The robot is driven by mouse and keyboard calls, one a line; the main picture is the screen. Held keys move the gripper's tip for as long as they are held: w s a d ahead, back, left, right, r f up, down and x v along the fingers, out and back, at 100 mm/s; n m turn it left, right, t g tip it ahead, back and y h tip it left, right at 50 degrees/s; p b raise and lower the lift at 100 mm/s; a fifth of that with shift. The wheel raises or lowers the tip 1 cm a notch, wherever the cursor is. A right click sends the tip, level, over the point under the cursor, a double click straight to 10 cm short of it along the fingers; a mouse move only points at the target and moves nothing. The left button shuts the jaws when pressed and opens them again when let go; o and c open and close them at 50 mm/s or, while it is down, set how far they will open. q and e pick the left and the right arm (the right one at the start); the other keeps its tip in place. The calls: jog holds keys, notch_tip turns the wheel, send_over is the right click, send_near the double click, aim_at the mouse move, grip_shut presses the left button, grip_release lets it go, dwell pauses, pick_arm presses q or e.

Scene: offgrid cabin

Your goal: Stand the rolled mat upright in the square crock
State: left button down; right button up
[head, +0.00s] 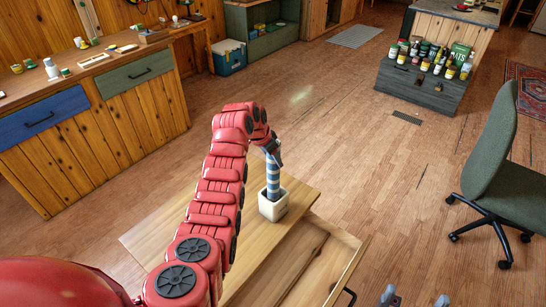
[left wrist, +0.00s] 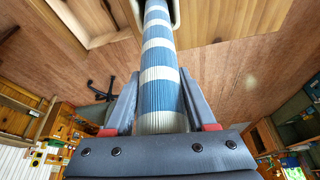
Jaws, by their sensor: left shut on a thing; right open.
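The rolled mat (head: 272,178), striped blue and white, stands about upright in the head view. Its lower end goes into the mouth of the cream square crock (head: 273,208), so that end is hidden. The crock stands on a wooden tabletop. My left gripper (head: 272,150) is shut on the mat near its upper end, above the crock. In the left wrist view the mat (left wrist: 160,75) lies between the two fingers and runs away to the crock's rim (left wrist: 176,14) at the top edge. My right gripper (head: 415,300) is open and empty at the bottom edge of the head view.
The wooden table (head: 155,232) has bare room left of the crock. An open drawer (head: 312,262) is at its front right. A green office chair (head: 490,170) stands at the right. A grey chest (head: 420,88) with several jars and cans is farther back.

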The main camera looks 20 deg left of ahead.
pick_arm(q)
jog(key=shift+c, duration=0.6)
grip_release()
jog(key=p+v, duration=0.6)
jog(key=v, duration=1.1)
jog(key=shift+r, duration=0.2)
jog(key=shift+f, duration=0.1)
